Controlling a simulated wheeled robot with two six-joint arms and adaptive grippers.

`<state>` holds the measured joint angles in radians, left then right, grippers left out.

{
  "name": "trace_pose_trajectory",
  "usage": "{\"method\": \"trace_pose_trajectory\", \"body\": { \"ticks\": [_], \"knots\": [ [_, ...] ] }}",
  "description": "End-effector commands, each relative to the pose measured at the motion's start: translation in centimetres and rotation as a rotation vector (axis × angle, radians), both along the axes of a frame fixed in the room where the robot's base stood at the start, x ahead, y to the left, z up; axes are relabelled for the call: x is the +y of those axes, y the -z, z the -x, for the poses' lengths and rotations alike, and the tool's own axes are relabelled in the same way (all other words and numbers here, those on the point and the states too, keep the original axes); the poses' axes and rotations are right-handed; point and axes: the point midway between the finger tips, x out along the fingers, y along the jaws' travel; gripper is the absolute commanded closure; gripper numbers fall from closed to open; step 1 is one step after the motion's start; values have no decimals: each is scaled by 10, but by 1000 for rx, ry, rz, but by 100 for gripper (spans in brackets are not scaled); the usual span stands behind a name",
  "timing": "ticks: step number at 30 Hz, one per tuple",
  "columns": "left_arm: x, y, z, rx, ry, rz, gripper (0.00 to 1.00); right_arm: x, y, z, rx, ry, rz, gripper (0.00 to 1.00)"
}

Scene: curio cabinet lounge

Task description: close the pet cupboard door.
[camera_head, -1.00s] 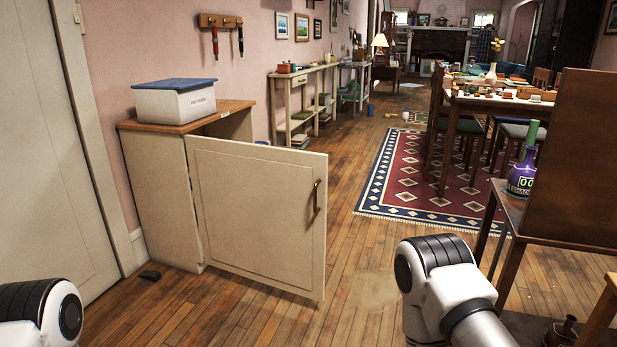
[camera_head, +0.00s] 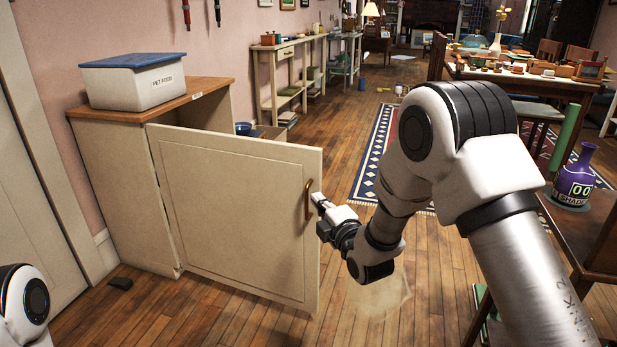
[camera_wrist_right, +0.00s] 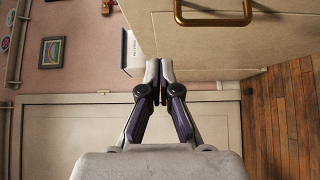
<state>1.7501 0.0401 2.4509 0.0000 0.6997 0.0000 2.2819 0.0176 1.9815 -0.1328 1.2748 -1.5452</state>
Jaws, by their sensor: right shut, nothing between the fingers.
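The pet cupboard (camera_head: 125,190) stands against the pink wall at the left, with a wooden top. Its cream door (camera_head: 235,215) is swung wide open toward the right, with a brass handle (camera_head: 308,199) near its free edge. The handle also shows at the top of the right wrist view (camera_wrist_right: 213,12). My right gripper (camera_head: 318,203) is shut and empty, its tips close to the handle side of the door in the head view. In the wrist view the fingertips (camera_wrist_right: 160,65) point at the door's edge area; contact cannot be told. My left gripper is out of view.
A white bin with blue lid (camera_head: 145,82), labelled PET FOOD, sits on the cupboard. A dark wedge (camera_head: 120,283) lies on the floor near the cupboard's base. A chair with a purple bottle (camera_head: 574,178) stands at right. Wooden floor is clear before the door.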

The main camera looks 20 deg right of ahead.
Motion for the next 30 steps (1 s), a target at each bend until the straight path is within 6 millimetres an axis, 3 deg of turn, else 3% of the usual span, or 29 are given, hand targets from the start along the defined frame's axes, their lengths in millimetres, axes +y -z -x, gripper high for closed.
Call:
{"method": "trace_pose_trajectory", "body": {
  "ticks": [13,15,21,30],
  "knots": [
    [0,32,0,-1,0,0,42,11,5,-92,-1,0,-1,100],
    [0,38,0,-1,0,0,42,-1,5,-101,0,4,-4,100],
    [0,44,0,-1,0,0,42,-14,2,-118,1,1,-2,100],
    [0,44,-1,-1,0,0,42,-15,1,-119,4,1,-2,100]
  ]
}}
